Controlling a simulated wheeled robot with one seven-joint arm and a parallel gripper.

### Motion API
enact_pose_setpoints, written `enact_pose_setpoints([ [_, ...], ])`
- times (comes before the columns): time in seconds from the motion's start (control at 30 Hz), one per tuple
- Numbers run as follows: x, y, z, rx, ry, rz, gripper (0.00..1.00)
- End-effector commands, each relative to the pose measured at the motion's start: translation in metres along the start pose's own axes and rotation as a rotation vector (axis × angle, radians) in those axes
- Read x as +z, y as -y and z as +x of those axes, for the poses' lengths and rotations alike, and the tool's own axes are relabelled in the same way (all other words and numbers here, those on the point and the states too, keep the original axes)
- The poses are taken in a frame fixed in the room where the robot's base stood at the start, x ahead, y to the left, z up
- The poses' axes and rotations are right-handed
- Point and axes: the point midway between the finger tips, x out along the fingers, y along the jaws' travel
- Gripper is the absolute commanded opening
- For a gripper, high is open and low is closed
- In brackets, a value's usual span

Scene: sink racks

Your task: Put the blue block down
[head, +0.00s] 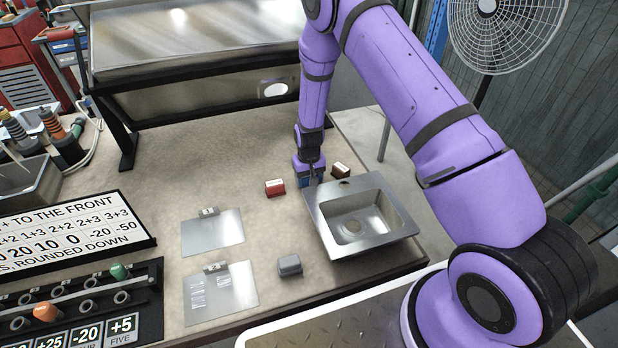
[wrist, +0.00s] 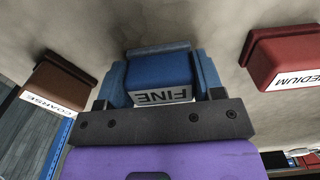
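The blue block (wrist: 160,70), labelled FINE, sits between the two fingers of my gripper (wrist: 162,80) in the wrist view. The fingers lie along both its sides and look shut on it. In the head view my gripper (head: 309,174) points down behind the sink's far left corner, and only part of the blue block (head: 303,182) shows at its tip. The block is at or just above the bench top; I cannot tell whether it touches.
A red block (head: 275,187) labelled MEDIUM and a brown block (head: 340,170) labelled COARSE stand on either side. The steel sink (head: 325,222) is close in front. A grey block (head: 290,265) and two metal plates (head: 212,234) lie nearer. The bench (head: 190,165) further left is clear.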

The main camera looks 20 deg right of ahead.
Motion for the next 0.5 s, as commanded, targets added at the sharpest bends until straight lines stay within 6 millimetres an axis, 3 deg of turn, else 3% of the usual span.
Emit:
enact_pose_setpoints([
  [0.03, 0.0, -0.0001, 0.0001, 0.0, 0.0, 0.0, 0.73],
  [0.1, 0.0001, 0.0, 0.0001, 0.0, 0.0, 0.0, 0.87],
  [0.5, -0.0004, 0.0001, -0.0086, 0.0, -0.001, 0.0, 0.87],
])
